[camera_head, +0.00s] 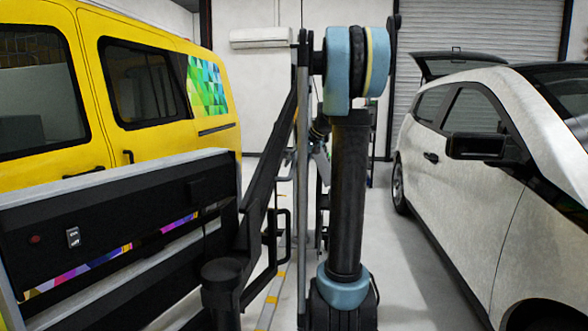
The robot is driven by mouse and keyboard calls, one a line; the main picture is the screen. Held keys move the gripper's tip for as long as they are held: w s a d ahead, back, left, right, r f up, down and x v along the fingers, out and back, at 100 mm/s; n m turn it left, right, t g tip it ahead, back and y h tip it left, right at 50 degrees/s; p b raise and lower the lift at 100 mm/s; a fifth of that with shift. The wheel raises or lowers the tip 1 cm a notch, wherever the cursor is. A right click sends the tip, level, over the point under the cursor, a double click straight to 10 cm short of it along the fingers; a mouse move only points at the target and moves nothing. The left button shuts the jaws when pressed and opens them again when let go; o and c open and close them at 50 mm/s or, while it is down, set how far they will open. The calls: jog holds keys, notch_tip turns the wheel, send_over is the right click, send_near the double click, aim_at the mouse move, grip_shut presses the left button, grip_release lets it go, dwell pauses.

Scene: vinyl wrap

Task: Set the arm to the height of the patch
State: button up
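A patch (207,87) of many-coloured geometric shapes, mostly green, blue and yellow, is on the side of a yellow van (215,150) near its rear end, behind the side windows. My arm (348,190) stands in the middle of the view, with a dark upright link between blue joints. Its upper joint is to the right of the patch in the picture. What looks like my gripper (321,150) shows small and partly hidden behind the upright link, lower in the picture than the patch. Its fingers are too small and covered to tell open from shut.
A black machine (110,225) with a switch and a coloured printed strip fills the lower left, in front of the van. A silver car (490,190) with its tailgate raised stands at right. Bare floor (400,265) lies between my arm and the car.

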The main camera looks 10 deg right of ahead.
jog(key=shift+x, duration=0.8)
grip_shut()
jog(key=shift+f, duration=0.15)
jog(key=shift+w+d+f, duration=0.1)
jog(key=shift+w+f, duration=0.2)
jog(key=shift+f, duration=0.3)
grip_release()
jog(key=shift+r, duration=0.1)
